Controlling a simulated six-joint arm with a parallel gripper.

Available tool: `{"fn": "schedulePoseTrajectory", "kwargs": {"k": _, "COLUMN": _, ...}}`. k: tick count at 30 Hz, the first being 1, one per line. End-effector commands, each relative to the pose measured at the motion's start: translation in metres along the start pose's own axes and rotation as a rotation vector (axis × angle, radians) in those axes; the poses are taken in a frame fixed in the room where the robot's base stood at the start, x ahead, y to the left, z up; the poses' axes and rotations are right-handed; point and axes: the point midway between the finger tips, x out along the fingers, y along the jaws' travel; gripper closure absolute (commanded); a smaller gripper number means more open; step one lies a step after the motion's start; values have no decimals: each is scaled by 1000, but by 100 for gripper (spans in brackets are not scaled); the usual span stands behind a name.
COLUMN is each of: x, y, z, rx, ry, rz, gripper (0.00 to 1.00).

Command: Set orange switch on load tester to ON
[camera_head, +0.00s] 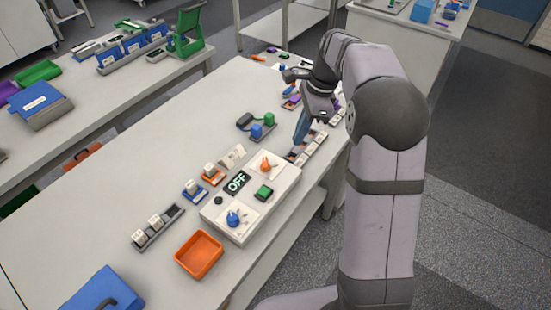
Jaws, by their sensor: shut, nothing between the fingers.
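The load tester (211,214) is a white box on the middle of the long table. The orange switch (266,166) is a knob on a white plate at the far end of its top. A dark display (237,181) with the word OFF lies beside it. The top also has a green button (263,193) and a blue knob (233,217) at the near end. My gripper (299,141) is shut and empty. It points down beyond the tester, up and right of the orange switch in the picture, apart from it. Its fingertips are small in this view.
An orange tray (180,259) stands in front of the tester, and a blue case (104,291) is at the lower left. A row of cells (315,147) lies along the right edge.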

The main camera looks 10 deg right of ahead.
Motion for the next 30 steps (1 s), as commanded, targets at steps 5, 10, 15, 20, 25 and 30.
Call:
{"fn": "schedulePoseTrajectory", "kwargs": {"k": 5, "x": 0, "y": 0, "z": 0, "rx": 31, "ry": 1, "rz": -1, "gripper": 100}}
{"fn": "schedulePoseTrajectory", "kwargs": {"k": 10, "x": 0, "y": 0, "z": 0, "rx": 30, "ry": 1, "rz": -1, "gripper": 100}}
{"fn": "schedulePoseTrajectory", "kwargs": {"k": 15, "x": 1, "y": 0, "z": 0, "rx": 29, "ry": 1, "rz": -1, "gripper": 100}}
{"fn": "schedulePoseTrajectory", "kwargs": {"k": 20, "x": 9, "y": 0, "z": 0, "rx": 29, "ry": 0, "rz": 2, "gripper": 100}}
{"fn": "schedulePoseTrajectory", "kwargs": {"k": 25, "x": 29, "y": 1, "z": 1, "rx": 28, "ry": 0, "rz": 4, "gripper": 100}}
{"fn": "schedulePoseTrajectory", "kwargs": {"k": 30, "x": 59, "y": 1, "z": 0, "rx": 29, "ry": 1, "rz": 6, "gripper": 100}}
